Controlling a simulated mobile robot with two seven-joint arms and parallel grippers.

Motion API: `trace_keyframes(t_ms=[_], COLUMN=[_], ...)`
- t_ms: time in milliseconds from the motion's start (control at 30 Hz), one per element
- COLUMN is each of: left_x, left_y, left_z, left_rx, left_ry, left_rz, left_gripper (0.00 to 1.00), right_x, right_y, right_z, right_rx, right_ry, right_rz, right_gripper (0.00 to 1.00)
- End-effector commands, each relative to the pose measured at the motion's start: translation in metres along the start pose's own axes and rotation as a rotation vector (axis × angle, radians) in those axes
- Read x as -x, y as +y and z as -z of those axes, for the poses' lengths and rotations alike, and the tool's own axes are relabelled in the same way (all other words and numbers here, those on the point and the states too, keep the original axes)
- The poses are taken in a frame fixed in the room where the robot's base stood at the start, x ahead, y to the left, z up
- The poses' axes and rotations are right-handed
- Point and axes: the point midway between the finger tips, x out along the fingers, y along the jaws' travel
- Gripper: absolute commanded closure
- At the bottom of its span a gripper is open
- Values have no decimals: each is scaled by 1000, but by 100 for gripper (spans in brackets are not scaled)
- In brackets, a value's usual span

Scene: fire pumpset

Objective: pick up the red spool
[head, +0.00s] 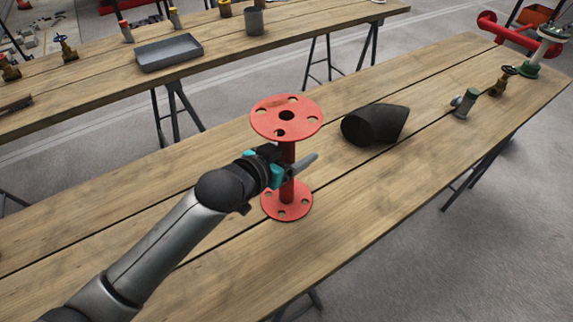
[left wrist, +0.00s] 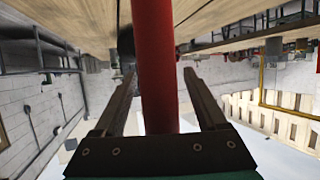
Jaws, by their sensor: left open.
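The red spool (head: 287,116) stands upright on the near wooden table, with a round flange with holes at the top and another at the bottom. My left gripper (head: 296,168) is at the middle of its stem, below the top flange. In the left wrist view the red stem of the spool (left wrist: 155,70) runs between the two fingers of my left gripper (left wrist: 158,100). The fingers are open, with a gap visible on each side of the stem. My right gripper is not in view.
A black pipe elbow (head: 375,124) lies right of the spool on the near table (head: 400,180). A small grey-green fitting (head: 464,103) and a brass valve (head: 502,80) stand farther right. A second table behind holds a grey tray (head: 169,53) and a grey cup (head: 254,21).

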Motion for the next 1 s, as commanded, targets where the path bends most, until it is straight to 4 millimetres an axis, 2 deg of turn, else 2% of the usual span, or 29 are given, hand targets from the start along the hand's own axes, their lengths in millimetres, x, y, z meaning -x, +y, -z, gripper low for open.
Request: trace_keyframes(t_ms=[233,867,1000], left_x=[-1,0,0], left_y=[0,0,0], left_z=[0,0,0], left_rx=[0,0,0], left_ry=[0,0,0], left_rz=[-1,-1,-1], left_gripper=[28,99,100], right_x=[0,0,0], right_y=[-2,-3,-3], right_z=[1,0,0], right_rx=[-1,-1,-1], right_ry=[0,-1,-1], right_rz=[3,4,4], right_gripper=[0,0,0])
